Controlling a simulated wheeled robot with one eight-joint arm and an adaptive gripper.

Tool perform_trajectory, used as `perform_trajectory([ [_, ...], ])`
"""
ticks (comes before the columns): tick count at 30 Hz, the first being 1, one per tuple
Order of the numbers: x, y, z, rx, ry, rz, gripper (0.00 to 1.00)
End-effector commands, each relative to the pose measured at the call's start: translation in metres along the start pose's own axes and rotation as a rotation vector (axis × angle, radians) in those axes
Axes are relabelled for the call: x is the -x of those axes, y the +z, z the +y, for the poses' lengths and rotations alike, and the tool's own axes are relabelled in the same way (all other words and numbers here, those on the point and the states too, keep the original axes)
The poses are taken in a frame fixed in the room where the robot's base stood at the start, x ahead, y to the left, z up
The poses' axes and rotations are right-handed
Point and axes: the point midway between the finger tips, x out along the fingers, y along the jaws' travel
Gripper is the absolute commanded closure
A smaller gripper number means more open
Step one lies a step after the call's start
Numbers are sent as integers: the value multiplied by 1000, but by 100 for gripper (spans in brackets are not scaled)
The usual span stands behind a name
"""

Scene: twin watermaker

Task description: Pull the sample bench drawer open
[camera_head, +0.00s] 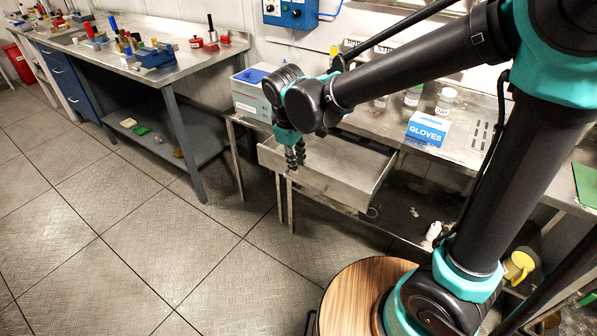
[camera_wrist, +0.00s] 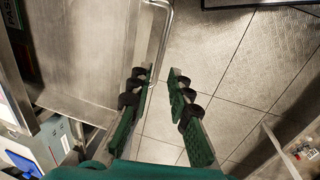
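The sample bench drawer (camera_head: 340,187) is a grey metal tray that stands pulled out from the bench (camera_head: 465,150), its inside bare. In the wrist view the drawer (camera_wrist: 85,55) fills the upper left, and its thin bar handle (camera_wrist: 163,40) runs along its front. My gripper (camera_head: 295,158) is at the drawer's front, toward its left end. In the wrist view my gripper (camera_wrist: 158,76) has its two green, black-padded fingers apart. The lower end of the handle reaches between them, close to the left finger; I cannot tell whether they touch.
A blue-and-white GLOVES box (camera_head: 428,128) and jars stand on the bench top. A grey box (camera_head: 252,92) is at its left end. A lower shelf (camera_head: 410,205) holds a white bottle (camera_head: 433,231). Another workbench (camera_head: 180,62) is at left. The floor in front is clear.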

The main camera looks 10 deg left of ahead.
Motion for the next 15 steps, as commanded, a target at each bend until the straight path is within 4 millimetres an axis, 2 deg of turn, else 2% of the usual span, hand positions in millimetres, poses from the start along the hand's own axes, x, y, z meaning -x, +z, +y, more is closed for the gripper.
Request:
perform_trajectory([
  [3, 20, 0, 0, 0, 0, 0, 81],
  [6, 33, 0, 0, 0, 0, 0, 81],
  [15, 47, 0, 0, 0, 0, 0, 81],
])
